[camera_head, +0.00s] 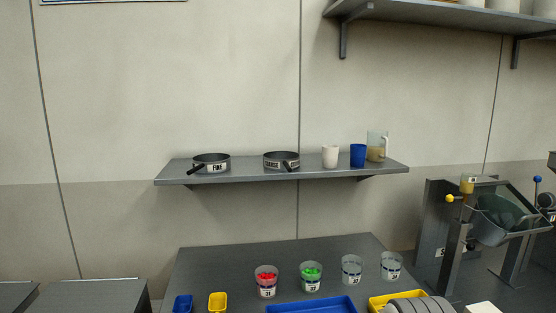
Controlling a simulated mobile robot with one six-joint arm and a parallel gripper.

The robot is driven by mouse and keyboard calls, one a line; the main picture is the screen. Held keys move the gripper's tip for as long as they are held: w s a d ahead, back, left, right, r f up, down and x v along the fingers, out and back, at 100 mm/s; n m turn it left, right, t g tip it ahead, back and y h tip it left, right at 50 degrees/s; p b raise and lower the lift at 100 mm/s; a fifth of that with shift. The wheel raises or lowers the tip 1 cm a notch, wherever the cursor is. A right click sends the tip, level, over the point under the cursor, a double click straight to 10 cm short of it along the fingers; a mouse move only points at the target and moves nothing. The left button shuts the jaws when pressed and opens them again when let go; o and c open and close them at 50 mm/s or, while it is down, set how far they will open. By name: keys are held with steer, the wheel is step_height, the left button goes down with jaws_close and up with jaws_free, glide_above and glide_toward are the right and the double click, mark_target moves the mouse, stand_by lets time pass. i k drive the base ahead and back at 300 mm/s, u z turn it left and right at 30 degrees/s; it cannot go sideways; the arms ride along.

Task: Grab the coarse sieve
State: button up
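The coarse sieve (281,161) is a dark round pan with a white label on its front. It sits upright near the middle of the grey wall shelf (240,176). Its short dark handle points toward me and slightly right, and crosses part of the label. A similar dark sieve labelled FINE (211,163) sits to its left on the same shelf, with its handle pointing toward the front left. There is a clear gap between the two. My gripper is not in view.
Right of the coarse sieve stand a white cup (330,156), a blue cup (357,155) and a clear jug (377,146). Below, the dark table (220,264) holds several labelled beakers and coloured trays. A tilted-vessel apparatus (500,222) stands at right. An upper shelf (440,14) overhangs the right.

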mark_target(280, 161)
steer(key=i, duration=0.85)
